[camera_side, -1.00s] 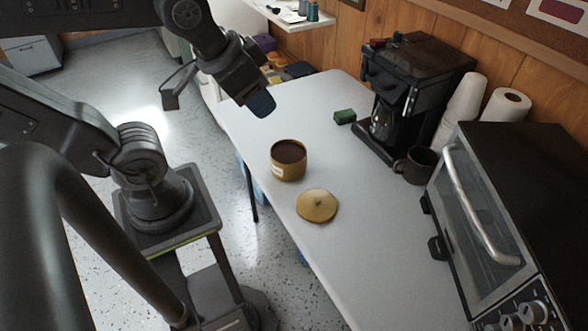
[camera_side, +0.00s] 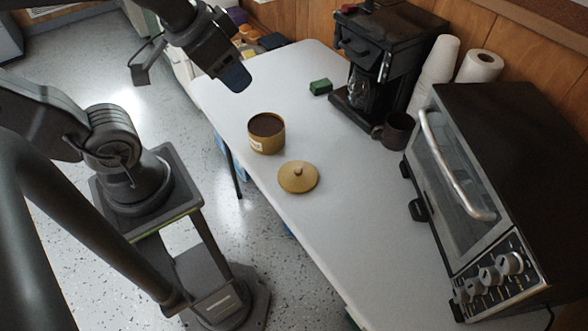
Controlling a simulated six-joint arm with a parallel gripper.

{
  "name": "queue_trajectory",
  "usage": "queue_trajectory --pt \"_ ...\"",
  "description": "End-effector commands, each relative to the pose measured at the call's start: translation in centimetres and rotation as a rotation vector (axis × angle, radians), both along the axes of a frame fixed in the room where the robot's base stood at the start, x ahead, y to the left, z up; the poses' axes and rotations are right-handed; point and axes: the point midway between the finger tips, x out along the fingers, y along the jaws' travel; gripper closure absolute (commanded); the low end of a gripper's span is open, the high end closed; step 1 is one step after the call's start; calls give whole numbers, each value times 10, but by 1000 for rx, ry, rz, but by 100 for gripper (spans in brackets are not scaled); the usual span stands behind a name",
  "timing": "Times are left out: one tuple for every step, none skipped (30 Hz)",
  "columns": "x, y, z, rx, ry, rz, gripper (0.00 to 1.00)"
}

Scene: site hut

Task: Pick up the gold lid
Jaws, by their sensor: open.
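The gold lid (camera_side: 298,178) lies flat on the white table, knob up, near the table's left edge. A gold canister (camera_side: 267,135) with a pale label stands open just behind it and to its left, filled with something dark brown. My gripper (camera_side: 192,78) is in the air at the upper left, above and behind the canister, well apart from the lid. Its jaws are spread wide, with one finger near the far left and the other over the table's back left. Nothing is between them.
A green block (camera_side: 321,87) lies near a black coffee maker (camera_side: 385,62) at the back. A dark mug (camera_side: 395,131), stacked white cups (camera_side: 437,68) and a paper roll (camera_side: 481,66) stand right of it. A toaster oven (camera_side: 500,180) fills the right side. The white table (camera_side: 345,235) is clear around the lid.

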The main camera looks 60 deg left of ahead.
Motion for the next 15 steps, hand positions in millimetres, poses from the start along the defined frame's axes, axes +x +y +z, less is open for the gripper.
queue_trajectory --pt "6 0 -3 17 18 -34 48" --pt "10 0 -5 33 31 -64 48" --pt "17 0 -10 57 51 -117 48" --pt "23 0 -13 79 68 -163 48" --pt "29 0 -18 101 87 -215 48" --pt "39 0 -25 132 114 -292 48" --pt "46 0 -31 155 134 -352 48" --pt "53 0 -38 177 154 -414 48" --pt "63 0 -46 205 180 -497 48" --pt "69 0 -54 224 197 -559 48" --pt "76 0 -62 242 215 -623 48" --pt "84 1 -73 264 238 -707 48" --pt "90 1 -81 280 255 -771 48" --pt "96 1 -90 293 271 -836 48" --pt "103 1 -103 310 291 -922 48"
